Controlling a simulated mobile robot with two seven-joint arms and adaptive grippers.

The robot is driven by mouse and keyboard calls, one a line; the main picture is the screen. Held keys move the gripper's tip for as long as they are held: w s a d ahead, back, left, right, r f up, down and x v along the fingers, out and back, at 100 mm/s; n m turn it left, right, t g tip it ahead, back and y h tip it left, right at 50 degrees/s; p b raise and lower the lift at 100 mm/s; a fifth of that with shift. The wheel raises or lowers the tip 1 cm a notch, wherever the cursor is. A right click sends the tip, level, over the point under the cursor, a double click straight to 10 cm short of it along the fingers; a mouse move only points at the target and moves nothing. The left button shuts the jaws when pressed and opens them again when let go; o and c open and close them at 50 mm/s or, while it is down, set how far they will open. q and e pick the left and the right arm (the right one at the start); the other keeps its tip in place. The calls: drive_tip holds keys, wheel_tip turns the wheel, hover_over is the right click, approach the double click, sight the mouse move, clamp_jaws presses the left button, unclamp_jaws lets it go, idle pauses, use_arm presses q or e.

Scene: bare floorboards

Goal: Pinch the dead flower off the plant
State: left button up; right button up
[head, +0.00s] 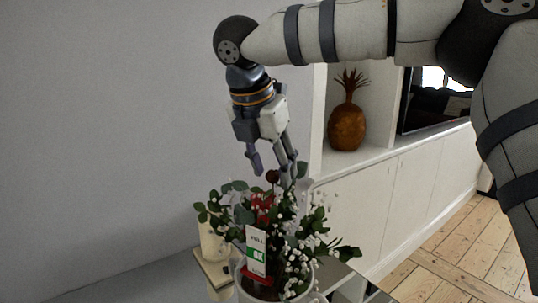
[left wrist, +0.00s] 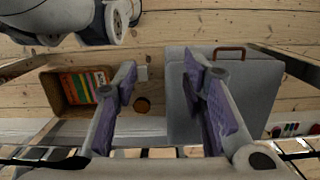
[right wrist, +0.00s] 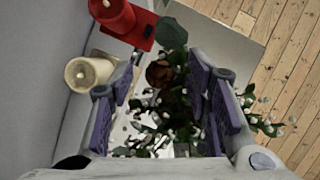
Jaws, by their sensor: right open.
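The plant (head: 318,252) stands in a white pot (head: 240,285), with green leaves and small white blossoms. A dark brownish-red flower head (head: 272,176), apparently the dead one, sticks up at its top. My right gripper (head: 273,173) points down at it from above, open, with its fingers on either side. In the right wrist view the brown flower head (right wrist: 158,74) lies between the spread purple pads, with no clear contact. The stem below is mostly hidden by leaves. My left gripper (left wrist: 161,72) is open and empty over the floor, away from the plant.
A cream candle (right wrist: 84,76) and a red candle (right wrist: 118,18) stand close by the plant. A white and green tag (head: 257,254) is in front of it. A pineapple ornament (head: 347,123) stands on the white cabinet. Below my left gripper are a book box (left wrist: 82,88) and grey case (left wrist: 250,88).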

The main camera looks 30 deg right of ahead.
sight(271, 171)
drive_tip(key=shift+c, duration=0.3)
clamp_jaws()
drive_tip(key=shift+r, duration=3.05)
